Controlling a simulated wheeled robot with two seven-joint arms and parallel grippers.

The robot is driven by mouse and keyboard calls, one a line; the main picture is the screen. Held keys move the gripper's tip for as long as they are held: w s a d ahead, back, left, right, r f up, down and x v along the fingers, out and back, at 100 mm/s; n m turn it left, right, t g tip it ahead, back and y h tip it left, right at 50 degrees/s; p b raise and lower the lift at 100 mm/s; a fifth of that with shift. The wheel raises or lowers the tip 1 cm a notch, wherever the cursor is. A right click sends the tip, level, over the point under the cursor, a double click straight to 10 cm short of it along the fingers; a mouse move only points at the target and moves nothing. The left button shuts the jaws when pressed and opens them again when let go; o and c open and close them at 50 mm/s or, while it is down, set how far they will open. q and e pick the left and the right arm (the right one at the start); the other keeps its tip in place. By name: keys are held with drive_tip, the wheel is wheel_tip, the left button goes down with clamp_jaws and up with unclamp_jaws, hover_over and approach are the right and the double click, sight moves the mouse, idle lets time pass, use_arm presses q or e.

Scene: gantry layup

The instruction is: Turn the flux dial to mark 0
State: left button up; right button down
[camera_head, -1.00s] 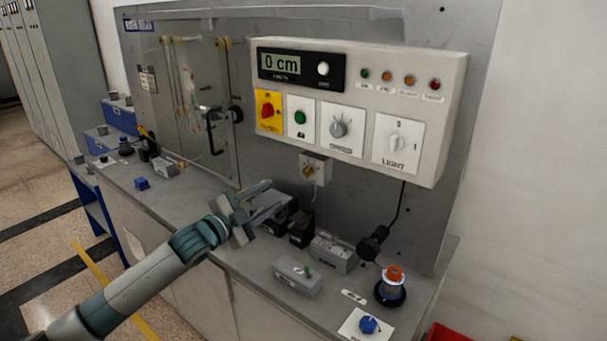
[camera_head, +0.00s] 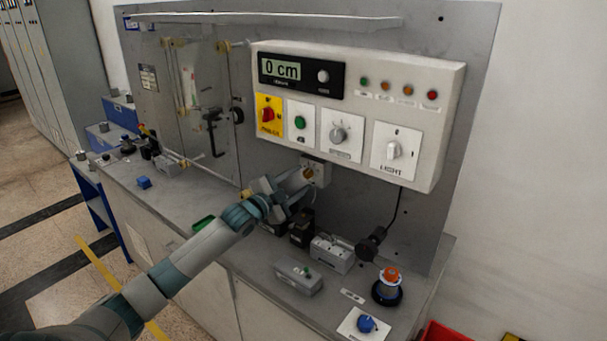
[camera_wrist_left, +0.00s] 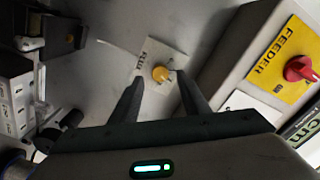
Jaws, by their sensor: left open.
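The flux dial (camera_head: 308,174) is a small yellow knob on a pale square plate, fixed to the grey back panel below the control box. In the left wrist view the yellow knob (camera_wrist_left: 161,74) shows beyond and between the fingertips, with lettering like "FLUX" on its plate. The mark it points to is too small to read. My left gripper (camera_head: 300,186) is open and empty, close in front of the dial; the left wrist view shows its two fingers (camera_wrist_left: 160,84) spread. I cannot tell whether they touch the knob. My right gripper is not in view.
The control box (camera_head: 450,130) juts out just above the dial, with a red feeder switch (camera_head: 267,114) on yellow and a light switch (camera_head: 394,150). Black and grey blocks (camera_head: 332,253) stand on the bench below. An orange-topped spool (camera_head: 389,286) stands at the right.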

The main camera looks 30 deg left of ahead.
sight(308, 174)
use_arm(q)
drive_tip(key=shift+w+d, duration=0.1)
drive_tip(key=shift+w, duration=1.2)
drive_tip(key=shift+c, duration=0.4)
clamp_jaws()
drive_tip(key=c, duration=1)
unclamp_jaws()
